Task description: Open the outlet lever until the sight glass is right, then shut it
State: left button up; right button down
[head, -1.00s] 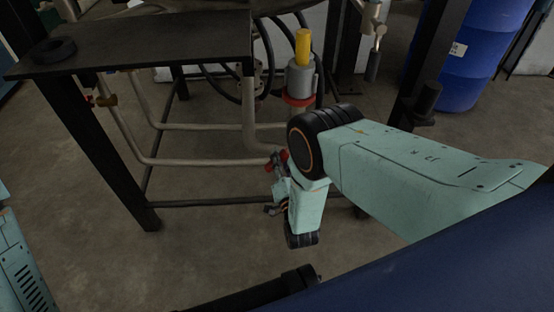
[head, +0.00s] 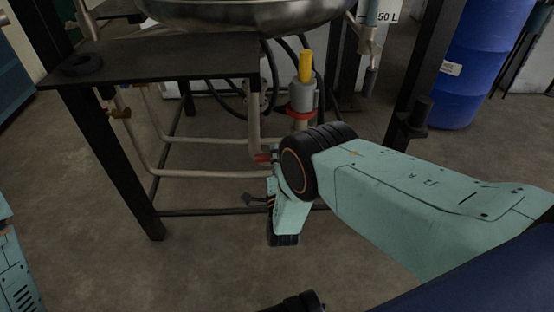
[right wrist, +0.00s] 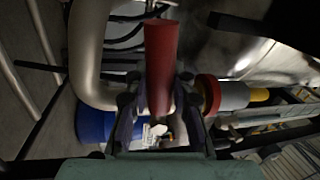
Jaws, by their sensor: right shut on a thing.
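The red outlet lever (right wrist: 161,60) stands between the two fingers of my right gripper (right wrist: 158,118) in the right wrist view, and the gripper is shut on it. In the head view only a small red part of the lever (head: 263,158) shows beside the pipe end, left of my black wrist joint. My right gripper (head: 262,190) is partly hidden there by its own arm. A pale vessel marked 50 L (head: 382,14) shows at the top, cut by the frame edge; I cannot tell a sight glass or its level. My left gripper is not in view.
A dark bench (head: 190,58) with a black ring (head: 82,66) stands at the left. Bent pipes (head: 205,174) run below it. A grey valve body with a yellow top (head: 305,68) stands behind my arm. A blue drum (head: 482,65) is at the back right.

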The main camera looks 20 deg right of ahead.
jog(key=shift+s+a+r+m+p, duration=0.1)
jog(key=shift+r+m+p, duration=0.25)
jog(key=shift+m, duration=0.45)
jog(key=c, duration=1.1)
grip_release()
jog(key=shift+r, duration=0.15)
jog(key=v, duration=1.1)
jog(key=shift+s+a, duration=0.2)
jog(key=shift+s, duration=0.15)
jog(key=shift+d, duration=0.1)
